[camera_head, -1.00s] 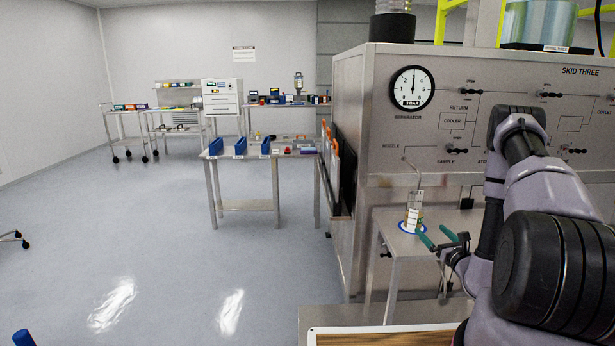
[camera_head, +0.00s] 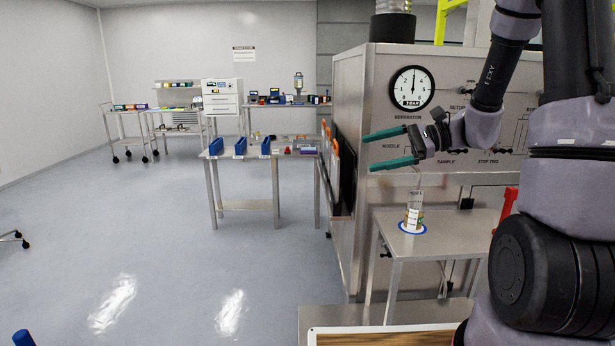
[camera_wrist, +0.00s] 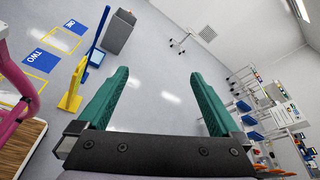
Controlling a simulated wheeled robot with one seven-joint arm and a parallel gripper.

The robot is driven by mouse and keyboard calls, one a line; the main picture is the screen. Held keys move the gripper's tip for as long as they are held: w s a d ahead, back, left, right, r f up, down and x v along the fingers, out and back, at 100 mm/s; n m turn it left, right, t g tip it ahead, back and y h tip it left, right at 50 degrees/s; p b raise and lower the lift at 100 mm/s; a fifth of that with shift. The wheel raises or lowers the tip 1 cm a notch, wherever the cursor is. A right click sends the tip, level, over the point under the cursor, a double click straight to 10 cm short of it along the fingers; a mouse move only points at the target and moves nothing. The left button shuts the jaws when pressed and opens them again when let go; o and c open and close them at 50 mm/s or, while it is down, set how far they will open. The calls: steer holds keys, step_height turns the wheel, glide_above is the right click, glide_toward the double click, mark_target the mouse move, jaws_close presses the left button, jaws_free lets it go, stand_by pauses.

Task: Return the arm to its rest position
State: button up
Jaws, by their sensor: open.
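My gripper (camera_head: 391,149) has two green fingers spread apart with nothing between them. In the head view it points left, raised in front of the metal skid (camera_head: 450,105), above and a little left of the glass bottle. The glass bottle (camera_head: 414,212) stands upright on a blue-ringed spot on the small metal table (camera_head: 455,222), apart from the fingers. In the wrist view the gripper (camera_wrist: 160,95) is open over a tilted view of the floor. My arm is folded upward at the right of the head view and hides part of the skid's panel.
A workbench (camera_head: 265,203) with blue bins stands at centre left, with carts (camera_head: 125,125) behind it. A red upright object (camera_head: 506,206) shows beside my arm. A wooden-topped surface (camera_head: 385,337) is at the front. The floor (camera_head: 170,235) at left is widely clear.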

steer(key=s+d+r+n+h, duration=0.1)
steer(key=s+r+n+h, duration=0.1)
steer(key=s+n+h, duration=0.3)
steer(key=s+d+r+n+h, duration=0.1)
steer(key=s+r+h, duration=0.15)
steer(key=s, duration=0.35)
steer(key=s+d+r+n+t+h, duration=0.2)
steer(key=s+d+r+t+h, duration=0.2)
steer(key=d+r+t+h, duration=0.1)
steer(key=shift+s+d+r+n, duration=0.3)
steer(key=shift+s+d+r, duration=0.1)
steer(key=shift+d+r, duration=0.35)
